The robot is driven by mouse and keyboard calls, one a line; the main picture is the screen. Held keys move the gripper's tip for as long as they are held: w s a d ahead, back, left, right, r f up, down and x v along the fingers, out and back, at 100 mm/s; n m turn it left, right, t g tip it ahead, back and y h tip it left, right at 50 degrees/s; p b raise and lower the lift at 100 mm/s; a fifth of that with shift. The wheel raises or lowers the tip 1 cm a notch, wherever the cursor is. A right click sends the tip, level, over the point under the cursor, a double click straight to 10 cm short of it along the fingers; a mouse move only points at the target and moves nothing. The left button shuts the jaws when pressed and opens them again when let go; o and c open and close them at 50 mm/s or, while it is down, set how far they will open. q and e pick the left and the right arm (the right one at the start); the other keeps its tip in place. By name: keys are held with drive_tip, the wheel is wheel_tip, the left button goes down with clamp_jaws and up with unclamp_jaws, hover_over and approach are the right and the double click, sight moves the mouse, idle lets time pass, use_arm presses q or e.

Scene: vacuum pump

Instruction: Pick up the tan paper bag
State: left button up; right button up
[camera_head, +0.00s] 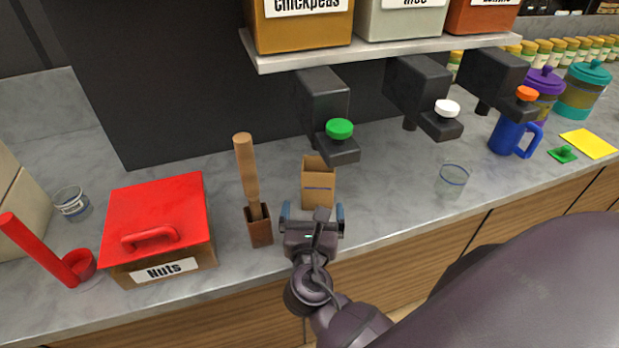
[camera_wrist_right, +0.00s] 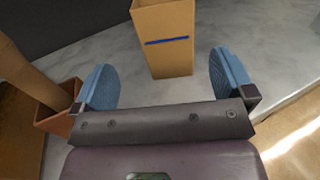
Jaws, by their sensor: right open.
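The tan paper bag (camera_head: 318,186) stands upright on the counter below the dispenser with the green knob. It has an open top and a blue line across its front. My right gripper (camera_head: 312,212) is open just in front of the bag, with its blue fingers spread wider than the bag. In the right wrist view the bag (camera_wrist_right: 164,40) stands ahead, between the lines of the two fingers (camera_wrist_right: 165,82) and apart from both. My left gripper is not in view.
A wooden pestle-like tool (camera_head: 247,170) stands in a brown holder (camera_head: 258,228) close left of the bag. The green-knobbed dispenser (camera_head: 324,97) overhangs behind it. A red-lidded Nuts box (camera_head: 155,210) is further left; a glass (camera_head: 452,180) stands to the right, with clear counter between.

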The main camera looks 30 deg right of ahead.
sight(318, 183)
drive_tip(key=shift+d+p+x, duration=0.25)
drive_tip(key=shift+p+x, duration=0.15)
drive_tip(key=shift+x, duration=4.7)
drive_tip(key=shift+s+r, duration=0.1)
drive_tip(key=shift+s, duration=0.15)
drive_tip(key=c, duration=0.9)
drive_tip(key=shift+r, duration=0.1)
